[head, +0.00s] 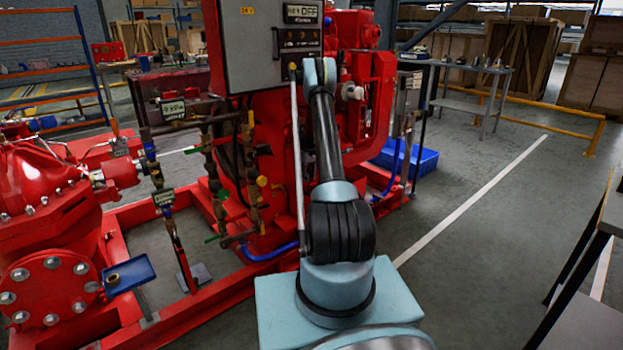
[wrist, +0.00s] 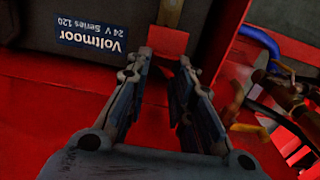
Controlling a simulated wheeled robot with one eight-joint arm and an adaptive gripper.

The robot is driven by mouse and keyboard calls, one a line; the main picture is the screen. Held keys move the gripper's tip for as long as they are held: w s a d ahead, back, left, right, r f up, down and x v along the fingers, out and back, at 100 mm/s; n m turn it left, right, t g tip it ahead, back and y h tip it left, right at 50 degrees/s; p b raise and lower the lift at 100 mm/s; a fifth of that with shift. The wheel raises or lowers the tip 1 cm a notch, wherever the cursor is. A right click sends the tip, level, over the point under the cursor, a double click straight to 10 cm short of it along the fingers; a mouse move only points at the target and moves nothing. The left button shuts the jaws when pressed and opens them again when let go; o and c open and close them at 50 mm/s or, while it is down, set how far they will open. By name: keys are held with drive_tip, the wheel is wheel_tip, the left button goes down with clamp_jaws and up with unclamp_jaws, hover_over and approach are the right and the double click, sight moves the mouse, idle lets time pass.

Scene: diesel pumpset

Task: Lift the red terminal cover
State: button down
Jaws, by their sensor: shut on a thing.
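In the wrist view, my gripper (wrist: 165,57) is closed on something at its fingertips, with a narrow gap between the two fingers. The dark grey battery (wrist: 40,18), with a blue Voltmoor label (wrist: 91,33) upside down, lies beside and beyond the fingers. In the head view, my own arm hides the gripper and the cover.
Red frame surfaces (wrist: 40,95) lie under the battery. A blue hose (wrist: 258,38) and brass fittings (wrist: 290,98) are close on the right in the wrist view. The floor (head: 480,240) to the right is clear.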

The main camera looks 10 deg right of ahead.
drive_tip(key=shift+w+a+f, duration=0.55)
drive_tip(key=shift+w+f, duration=0.25)
drive_tip(key=shift+f, duration=0.05)
drive_tip(key=shift+d+f, duration=0.1)
drive_tip(key=c, duration=1.4)
unclamp_jaws()
drive_tip(key=shift+f, duration=0.1)
drive_tip(key=shift+c, duration=0.2)
drive_tip(key=shift+o, duration=0.2)
drive_tip(key=shift+w+f, duration=0.25)
drive_tip(key=shift+f, duration=0.2)
drive_tip(key=shift+w+f, duration=0.2)
drive_tip(key=shift+f, duration=0.25)
drive_tip(key=shift+s+d+r, duration=0.15)
drive_tip(key=shift+s+r, duration=0.1)
drive_tip(key=shift+r, duration=0.6)
drive_tip(key=shift+c, duration=0.2)
wheel_tip(320, 180, up, 12)
